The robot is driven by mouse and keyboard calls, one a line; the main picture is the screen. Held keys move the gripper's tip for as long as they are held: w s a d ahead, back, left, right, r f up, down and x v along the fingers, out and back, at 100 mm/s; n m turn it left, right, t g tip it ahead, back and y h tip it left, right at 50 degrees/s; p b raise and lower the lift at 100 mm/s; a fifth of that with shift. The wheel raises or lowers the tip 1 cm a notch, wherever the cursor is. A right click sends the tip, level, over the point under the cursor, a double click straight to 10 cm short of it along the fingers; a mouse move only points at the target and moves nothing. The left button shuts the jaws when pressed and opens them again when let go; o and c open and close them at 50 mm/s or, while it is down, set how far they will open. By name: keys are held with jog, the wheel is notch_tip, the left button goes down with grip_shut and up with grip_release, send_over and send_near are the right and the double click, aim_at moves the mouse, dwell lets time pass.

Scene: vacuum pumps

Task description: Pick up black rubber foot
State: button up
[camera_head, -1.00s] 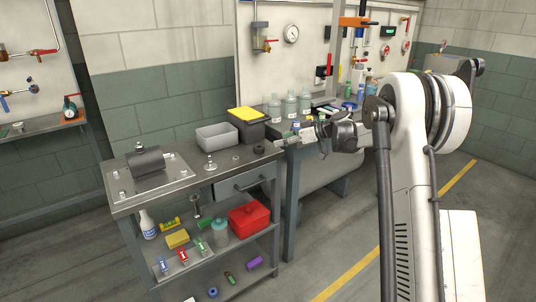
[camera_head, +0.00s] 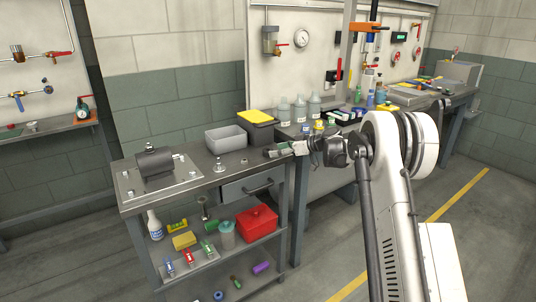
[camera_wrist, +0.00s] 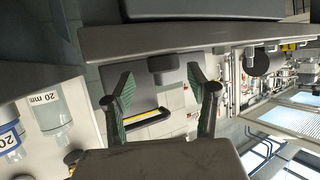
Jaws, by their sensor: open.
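My gripper (camera_head: 272,151) is low over the right end of the grey workbench top (camera_head: 205,183), its fingers pointing left. In the wrist view its two green-padded fingers (camera_wrist: 160,74) are spread apart. A short dark block-like shape (camera_wrist: 162,70) shows between the fingertips, with gaps on both sides; I cannot tell for sure that it is the black rubber foot. In the head view the fingers cover the spot where the foot showed earlier, so the foot cannot be made out there.
A grey bin (camera_head: 226,140) and a black box with a yellow top (camera_head: 258,128) stand behind the gripper. A metal levelling foot (camera_head: 220,168) and a small nut (camera_head: 244,161) lie to the left. A motor on a plate (camera_head: 155,164) is farther left.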

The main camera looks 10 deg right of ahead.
aim_at(266, 150)
jog(key=x, duration=0.4)
jog(key=shift+s+a+r, duration=0.1)
jog(key=shift+a+r, duration=0.15)
jog(key=shift+a, duration=0.1)
jog(key=shift+w+a+f, duration=0.2)
jog(key=shift+w+a, duration=0.1)
jog(key=shift+c, duration=0.2)
jog(key=c, duration=1.2)
jog(key=shift+r, duration=0.15)
